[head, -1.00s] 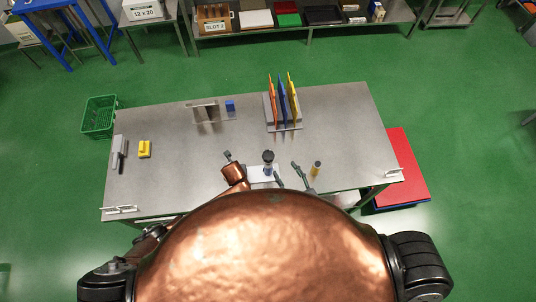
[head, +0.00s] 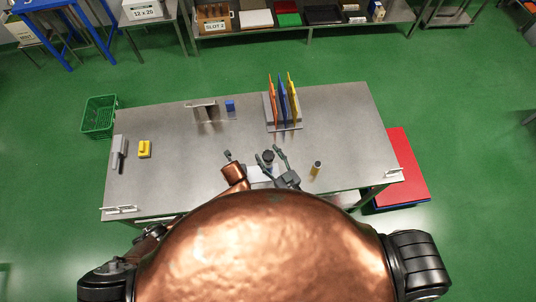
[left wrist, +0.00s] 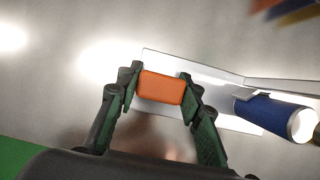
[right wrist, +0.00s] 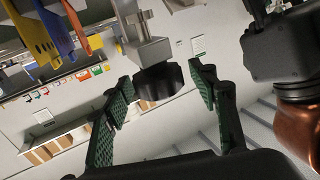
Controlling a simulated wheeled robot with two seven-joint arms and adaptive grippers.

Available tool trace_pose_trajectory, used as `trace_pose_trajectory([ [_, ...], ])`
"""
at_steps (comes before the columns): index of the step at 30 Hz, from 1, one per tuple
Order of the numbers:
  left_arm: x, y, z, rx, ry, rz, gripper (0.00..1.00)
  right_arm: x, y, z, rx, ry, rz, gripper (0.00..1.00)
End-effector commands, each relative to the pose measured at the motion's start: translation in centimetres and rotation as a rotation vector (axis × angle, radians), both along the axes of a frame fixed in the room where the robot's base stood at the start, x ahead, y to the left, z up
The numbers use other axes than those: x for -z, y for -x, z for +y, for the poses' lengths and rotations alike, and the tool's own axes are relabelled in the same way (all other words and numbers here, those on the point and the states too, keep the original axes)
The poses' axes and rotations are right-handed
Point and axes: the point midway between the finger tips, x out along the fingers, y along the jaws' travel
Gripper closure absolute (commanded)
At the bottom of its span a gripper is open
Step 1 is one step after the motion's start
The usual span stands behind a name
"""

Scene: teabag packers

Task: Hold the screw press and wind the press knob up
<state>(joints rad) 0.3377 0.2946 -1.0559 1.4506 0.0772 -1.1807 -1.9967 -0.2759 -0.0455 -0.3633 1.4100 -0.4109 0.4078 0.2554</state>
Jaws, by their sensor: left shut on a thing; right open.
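The screw press shows in the head view as a black press knob (head: 268,155) above a pale base plate (head: 258,175) near the table's front edge. In the right wrist view the ridged black knob (right wrist: 159,80) and its grey metal body (right wrist: 150,50) are between my open right fingers, with no contact visible. My right gripper (head: 271,154) straddles the knob in the head view. My left gripper (left wrist: 160,82) is shut on an orange block (left wrist: 160,87) at the white plate's edge (left wrist: 205,72). I cannot tell how the block joins the press. The left fingertips are unclear in the head view.
A rack with orange, blue and yellow panels (head: 282,103) is behind. A yellow item (head: 145,149) lies left. The table's middle left is clear.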

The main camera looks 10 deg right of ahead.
Motion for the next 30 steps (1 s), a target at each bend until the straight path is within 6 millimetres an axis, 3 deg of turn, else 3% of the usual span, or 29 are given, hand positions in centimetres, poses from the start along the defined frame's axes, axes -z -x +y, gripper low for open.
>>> trace_pose_trajectory([
  [9,-0.10,-0.09,-0.04,-0.001,0.001,-0.002,1.00,0.01,-0.22,0.08,0.000,0.000,0.001,0.46],
  [27,-0.09,-0.09,-0.02,0.000,0.000,-0.002,1.00,0.01,-0.19,0.05,0.000,0.000,0.000,0.88],
  [30,-0.09,-0.08,-0.02,0.000,0.000,-0.002,1.00,0.01,-0.19,0.05,-0.001,0.000,0.000,0.89],
])
